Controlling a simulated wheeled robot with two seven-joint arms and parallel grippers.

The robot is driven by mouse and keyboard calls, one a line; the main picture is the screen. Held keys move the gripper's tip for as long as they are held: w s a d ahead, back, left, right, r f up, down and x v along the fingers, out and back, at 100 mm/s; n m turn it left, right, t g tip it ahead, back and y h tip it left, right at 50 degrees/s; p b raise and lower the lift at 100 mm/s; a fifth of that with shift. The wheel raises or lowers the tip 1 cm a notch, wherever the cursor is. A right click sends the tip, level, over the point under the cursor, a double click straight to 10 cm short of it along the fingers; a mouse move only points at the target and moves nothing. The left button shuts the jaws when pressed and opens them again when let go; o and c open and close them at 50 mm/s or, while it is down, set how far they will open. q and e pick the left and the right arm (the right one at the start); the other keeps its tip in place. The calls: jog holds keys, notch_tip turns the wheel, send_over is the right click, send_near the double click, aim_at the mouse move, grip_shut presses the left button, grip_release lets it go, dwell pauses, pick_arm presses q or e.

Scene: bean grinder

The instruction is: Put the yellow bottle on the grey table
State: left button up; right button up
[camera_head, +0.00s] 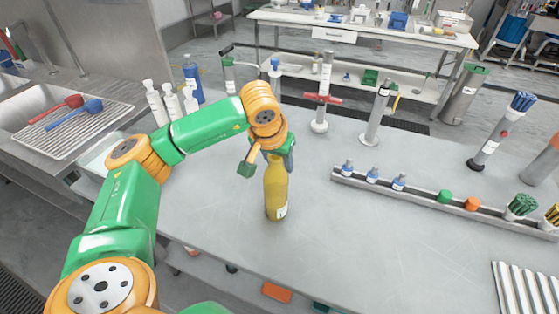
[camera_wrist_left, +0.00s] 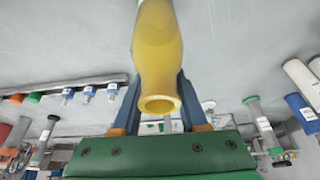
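The yellow bottle (camera_head: 276,190) is upright at the middle of the grey table (camera_head: 345,235) in the head view, with a white label low on its side. I cannot tell if its base touches the tabletop. My left gripper (camera_head: 277,150) is at the bottle's upper part and hides its top. In the left wrist view the bottle (camera_wrist_left: 158,50) lies between the two blue fingers, its open mouth towards the green palm. The fingers (camera_wrist_left: 158,80) press against both its sides. My right gripper is not in view.
A rail (camera_head: 425,194) with small blue bottles and coloured pieces lies on the right. White bottles (camera_head: 156,103) and a blue bottle (camera_head: 193,78) stand behind my left arm. Stands (camera_head: 322,95) line the back. A ribbed rack (camera_head: 525,288) is front right. The table front is clear.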

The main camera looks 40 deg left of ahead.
pick_arm(q)
jog(key=o, duration=0.4)
jog(key=shift+c, duration=0.2)
jog(key=shift+r, duration=0.2)
jog(key=v, duration=0.7)
jog(key=shift+d+b, duration=0.1)
jog(key=shift+b, duration=0.3)
jog(key=p+v, duration=0.1)
jog(key=v, duration=0.4)
jog(key=shift+f, duration=0.15)
